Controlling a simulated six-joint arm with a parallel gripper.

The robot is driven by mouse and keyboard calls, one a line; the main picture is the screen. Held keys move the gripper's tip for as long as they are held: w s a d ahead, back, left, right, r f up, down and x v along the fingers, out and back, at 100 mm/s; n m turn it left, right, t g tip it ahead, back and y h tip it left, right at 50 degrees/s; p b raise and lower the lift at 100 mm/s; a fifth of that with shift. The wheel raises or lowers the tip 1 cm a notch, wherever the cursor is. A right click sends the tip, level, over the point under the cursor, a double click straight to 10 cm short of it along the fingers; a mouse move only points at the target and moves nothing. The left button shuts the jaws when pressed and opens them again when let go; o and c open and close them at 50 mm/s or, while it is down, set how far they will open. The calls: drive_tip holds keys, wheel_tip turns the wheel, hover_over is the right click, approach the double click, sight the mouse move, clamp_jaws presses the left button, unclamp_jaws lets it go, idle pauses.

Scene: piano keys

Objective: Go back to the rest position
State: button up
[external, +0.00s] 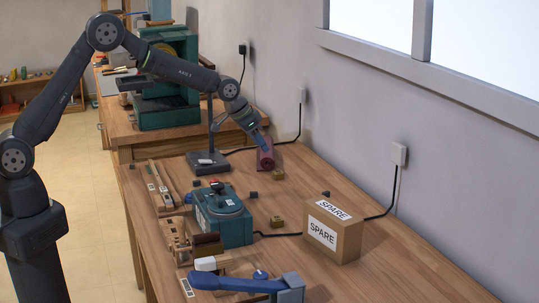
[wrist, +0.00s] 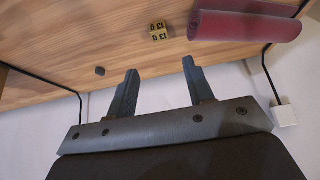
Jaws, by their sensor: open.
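My gripper (external: 261,137) hangs at the far end of the bench, just above a dark red roll (external: 266,160) in the external view. In the wrist view my gripper (wrist: 160,65) has its two blue-grey fingers spread apart with nothing between them. The red roll (wrist: 246,27) lies beyond the fingers to the right there, apart from them. Wooden piano-key pieces (external: 160,185) lie along the left edge of the bench, well away from my gripper. No rest position is marked in view.
A teal machine (external: 222,218), a cardboard SPARE box (external: 335,232) and a blue clamp-like tool (external: 245,284) stand on the bench. A small yellow block (wrist: 158,31) lies near the roll. A dark lamp stand (external: 207,160) rises beside my arm. Black cables run to wall sockets.

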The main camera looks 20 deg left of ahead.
sight(279, 172)
drive_tip(key=x, duration=1.2)
drive_tip(key=shift+r, duration=0.15)
drive_tip(key=shift+s, duration=0.1)
